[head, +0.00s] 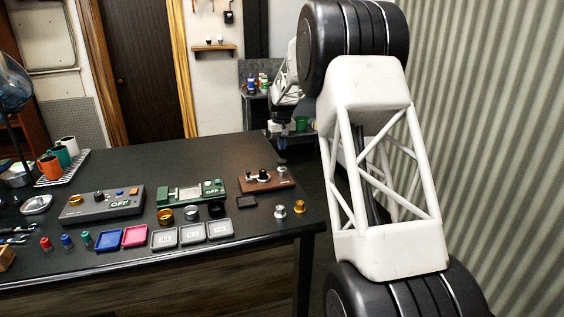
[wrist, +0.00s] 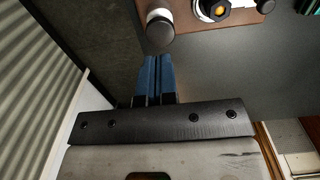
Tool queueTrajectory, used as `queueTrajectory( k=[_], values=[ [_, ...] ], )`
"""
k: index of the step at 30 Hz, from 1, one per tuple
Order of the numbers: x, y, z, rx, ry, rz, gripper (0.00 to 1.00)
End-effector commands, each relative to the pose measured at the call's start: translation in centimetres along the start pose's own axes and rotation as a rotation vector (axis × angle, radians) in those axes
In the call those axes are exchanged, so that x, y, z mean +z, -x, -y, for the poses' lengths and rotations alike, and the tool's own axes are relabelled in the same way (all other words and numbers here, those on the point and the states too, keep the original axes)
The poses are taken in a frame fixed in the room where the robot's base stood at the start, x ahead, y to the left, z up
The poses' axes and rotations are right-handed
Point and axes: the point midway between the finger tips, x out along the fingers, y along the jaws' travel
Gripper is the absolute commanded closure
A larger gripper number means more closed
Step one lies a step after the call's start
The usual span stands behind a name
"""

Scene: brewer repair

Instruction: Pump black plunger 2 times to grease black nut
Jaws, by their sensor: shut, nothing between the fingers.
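A brown board (head: 262,187) lies near the right end of the dark table, with small parts on it. In the wrist view, a dark round-topped cylinder with a pale band, likely the plunger (wrist: 160,32), stands on the board's near edge. Beside it is a black nut-like ring with a gold centre (wrist: 219,11) on a white base. Which part is the black nut is not certain. My gripper (wrist: 155,58) is shut and empty, its blue fingers together. The fingertips appear just short of the plunger in the picture; contact cannot be told. In the head view my gripper is small and unclear.
A green device (head: 190,193) and a grey device (head: 103,205) stand left of the board. A corrugated wall (head: 480,120) is on the right.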

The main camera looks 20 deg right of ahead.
Motion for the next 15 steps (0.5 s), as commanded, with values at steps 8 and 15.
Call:
queueTrajectory(
  k=[8,15],
  values=[
    [0.0,2.0,0.0,0.000,0.000,-0.001,1.00],
    [0.0,3.7,0.0,0.000,0.000,0.000,1.00]
  ],
)
